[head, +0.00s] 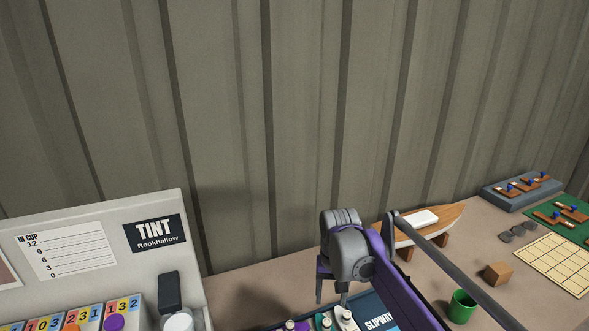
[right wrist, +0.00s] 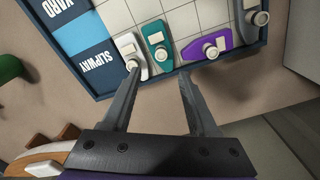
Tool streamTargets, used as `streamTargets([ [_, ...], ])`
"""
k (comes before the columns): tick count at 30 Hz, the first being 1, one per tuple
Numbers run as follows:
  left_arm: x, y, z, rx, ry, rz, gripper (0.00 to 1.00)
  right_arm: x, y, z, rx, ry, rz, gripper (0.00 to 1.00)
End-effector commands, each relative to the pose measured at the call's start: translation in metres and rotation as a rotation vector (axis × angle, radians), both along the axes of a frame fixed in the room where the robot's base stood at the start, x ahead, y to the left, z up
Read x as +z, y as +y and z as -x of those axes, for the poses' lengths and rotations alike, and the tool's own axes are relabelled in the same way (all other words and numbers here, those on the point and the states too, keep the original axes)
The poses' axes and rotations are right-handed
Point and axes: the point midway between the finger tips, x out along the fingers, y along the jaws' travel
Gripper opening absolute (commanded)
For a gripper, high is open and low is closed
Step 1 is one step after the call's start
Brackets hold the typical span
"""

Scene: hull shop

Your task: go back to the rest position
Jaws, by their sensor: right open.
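My right gripper (head: 331,293) hangs over the blue-edged slipway board (head: 379,316) at the bottom of the head view. In the right wrist view its two fingers (right wrist: 156,77) are spread apart with nothing between them. The left fingertip appears close to a white toy boat (right wrist: 131,55); I cannot tell whether they touch. A teal boat (right wrist: 158,47) and a purple boat (right wrist: 207,45) stand beside it on the board's grid. My left gripper is in neither view.
The tint dispenser (head: 156,205) stands at the left. A wooden model boat (head: 440,221) is behind my right arm. A green cup (head: 462,306), a wooden block (head: 497,273), a cream grid (head: 550,262) and a blue-grey tray (head: 506,200) are at the right. A corrugated wall (head: 300,120) closes the back.

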Motion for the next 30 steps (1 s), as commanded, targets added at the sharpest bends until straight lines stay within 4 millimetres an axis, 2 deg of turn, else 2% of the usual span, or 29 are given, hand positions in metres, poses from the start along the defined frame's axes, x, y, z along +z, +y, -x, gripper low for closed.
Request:
streamTargets([
  [6, 0.007, 0.0, -0.002, 0.0, -0.004, 0.0, 0.5, 0.017, -0.023, 0.061, 0.024, -0.107, -0.007, 0.6],
  [11, 0.012, 0.0, -0.003, 0.0, -0.006, 0.0, 0.5, 0.016, -0.039, 0.117, 0.05, -0.202, -0.006, 0.6],
  [18, 0.02, 0.0, -0.005, 0.0, -0.01, 0.0, 0.5, -0.012, -0.058, 0.2, 0.084, -0.343, 0.009, 0.6],
  [21, 0.022, 0.0, -0.006, 0.0, -0.012, 0.0, 0.5, -0.027, -0.062, 0.226, 0.097, -0.389, 0.018, 0.6],
  [25, 0.024, 0.0, -0.007, 0.0, -0.013, 0.0, 0.5, -0.042, -0.066, 0.247, 0.107, -0.43, 0.027, 0.6],
  [30, 0.025, 0.0, -0.007, 0.0, -0.013, 0.0, 0.5, -0.05, -0.067, 0.256, 0.113, -0.449, 0.032, 0.6],
])
